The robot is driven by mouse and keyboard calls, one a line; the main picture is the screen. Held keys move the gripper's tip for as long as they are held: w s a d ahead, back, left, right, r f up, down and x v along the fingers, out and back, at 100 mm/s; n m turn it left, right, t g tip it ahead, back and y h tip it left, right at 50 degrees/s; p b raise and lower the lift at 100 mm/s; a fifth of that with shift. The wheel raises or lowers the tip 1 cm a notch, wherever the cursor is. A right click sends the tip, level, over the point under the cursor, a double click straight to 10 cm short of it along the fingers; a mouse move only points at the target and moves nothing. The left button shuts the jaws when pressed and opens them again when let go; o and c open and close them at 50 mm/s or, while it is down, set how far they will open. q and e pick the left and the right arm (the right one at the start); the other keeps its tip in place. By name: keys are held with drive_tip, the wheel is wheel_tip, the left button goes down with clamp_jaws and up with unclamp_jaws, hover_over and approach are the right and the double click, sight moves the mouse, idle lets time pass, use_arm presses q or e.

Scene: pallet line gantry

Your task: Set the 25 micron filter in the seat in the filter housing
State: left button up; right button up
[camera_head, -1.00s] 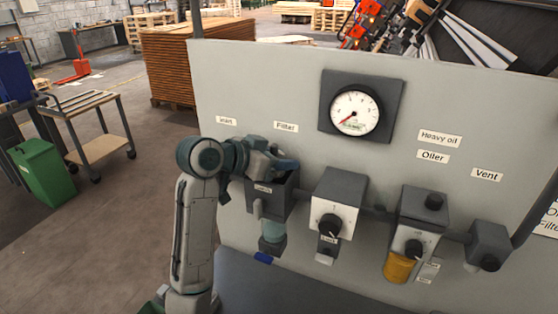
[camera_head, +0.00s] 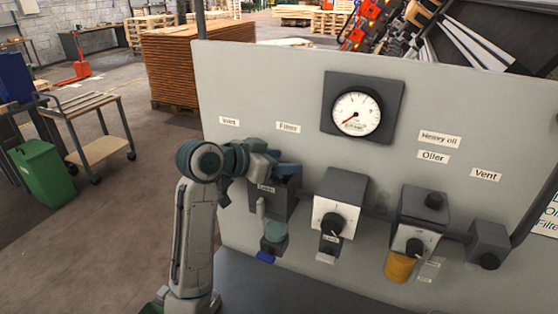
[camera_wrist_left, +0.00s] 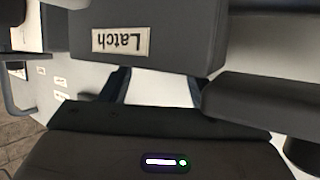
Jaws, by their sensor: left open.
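The filter housing (camera_head: 282,204) is a dark grey box on the panel below the Filter label (camera_head: 288,127), with a teal bowl (camera_head: 274,232) and a blue piece (camera_head: 265,257) under it. My left gripper (camera_head: 281,168) is at the top of the housing, its hand partly covering the box. In the left wrist view a grey block with an upside-down Latch label (camera_wrist_left: 120,41) is close in front of my left gripper (camera_wrist_left: 155,85). Its dark fingers are apart, with a pale surface showing between them. I cannot make out the 25 micron filter or the seat. My right gripper is out of view.
To the right on the panel (camera_head: 250,80) are a regulator (camera_head: 338,205) with a knob, an oiler (camera_head: 424,207) with an amber bowl, and a vent block (camera_head: 488,243). A gauge (camera_head: 357,112) is above. A cart (camera_head: 95,130) and green bin (camera_head: 45,172) stand left on open floor.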

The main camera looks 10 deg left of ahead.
use_arm(q)
drive_tip(key=shift+s+f, duration=0.1)
drive_tip(key=shift+f, duration=0.5)
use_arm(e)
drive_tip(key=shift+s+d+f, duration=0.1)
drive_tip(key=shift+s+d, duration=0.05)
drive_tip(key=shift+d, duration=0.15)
use_arm(q)
drive_tip(key=shift+r, duration=0.7)
drive_tip(key=b+v, duration=0.3)
drive_tip(key=v, duration=0.9)
drive_tip(key=shift+r, duration=0.3)
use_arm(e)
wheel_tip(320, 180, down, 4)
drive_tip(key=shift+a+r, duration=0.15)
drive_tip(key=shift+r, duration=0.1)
use_arm(q)
drive_tip(key=shift+d, duration=0.2)
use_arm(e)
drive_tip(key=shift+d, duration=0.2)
